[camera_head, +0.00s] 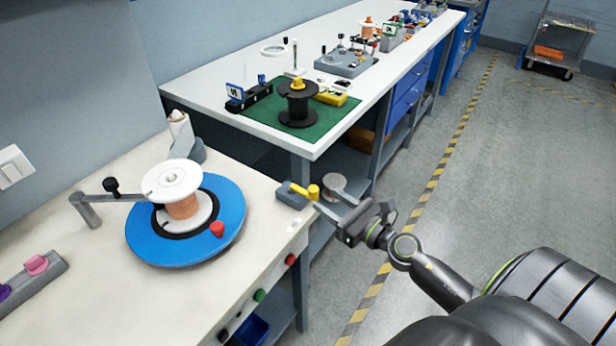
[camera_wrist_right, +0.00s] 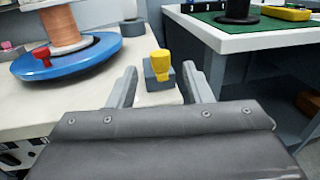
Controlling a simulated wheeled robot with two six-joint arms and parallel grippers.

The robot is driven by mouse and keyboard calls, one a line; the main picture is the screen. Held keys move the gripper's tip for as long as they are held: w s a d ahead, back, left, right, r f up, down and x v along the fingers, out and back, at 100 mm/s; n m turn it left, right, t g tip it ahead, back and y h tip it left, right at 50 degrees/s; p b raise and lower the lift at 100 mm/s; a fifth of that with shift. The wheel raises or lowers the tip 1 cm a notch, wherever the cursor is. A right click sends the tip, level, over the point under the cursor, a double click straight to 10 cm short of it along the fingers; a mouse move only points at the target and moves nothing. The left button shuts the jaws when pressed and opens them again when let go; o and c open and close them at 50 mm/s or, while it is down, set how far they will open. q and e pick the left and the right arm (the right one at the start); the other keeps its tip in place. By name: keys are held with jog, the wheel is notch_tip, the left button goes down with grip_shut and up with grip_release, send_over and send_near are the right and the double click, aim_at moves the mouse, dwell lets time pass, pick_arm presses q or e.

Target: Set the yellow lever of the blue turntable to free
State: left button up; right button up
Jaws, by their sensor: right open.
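The yellow lever (camera_head: 306,191) sits on a small grey-blue block (camera_head: 289,196) at the right edge of the near bench. The blue turntable (camera_head: 150,240) lies to its left, carrying a spool with copper-coloured winding (camera_head: 183,208) and a red knob (camera_head: 217,229). My right gripper (camera_head: 325,197) is open, just right of the lever. In the right wrist view the lever (camera_wrist_right: 160,64) shows upright between the two open fingers, a little beyond them; I see no contact. My left gripper is not in view.
A grey arm with a black knob (camera_head: 111,185) reaches over the turntable from the left. A white cone (camera_head: 180,130) stands behind it. Red and green buttons (camera_head: 260,295) line the bench front. A second bench with a green mat (camera_head: 252,118) stands behind.

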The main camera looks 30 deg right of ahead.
aim_at(309, 189)
jog(key=p+x, duration=0.1)
jog(key=x, duration=0.6)
jog(key=shift+w+a+p, duration=0.15)
jog(key=shift+w+p, duration=0.2)
jog(key=shift+w, duration=0.05)
grip_shut()
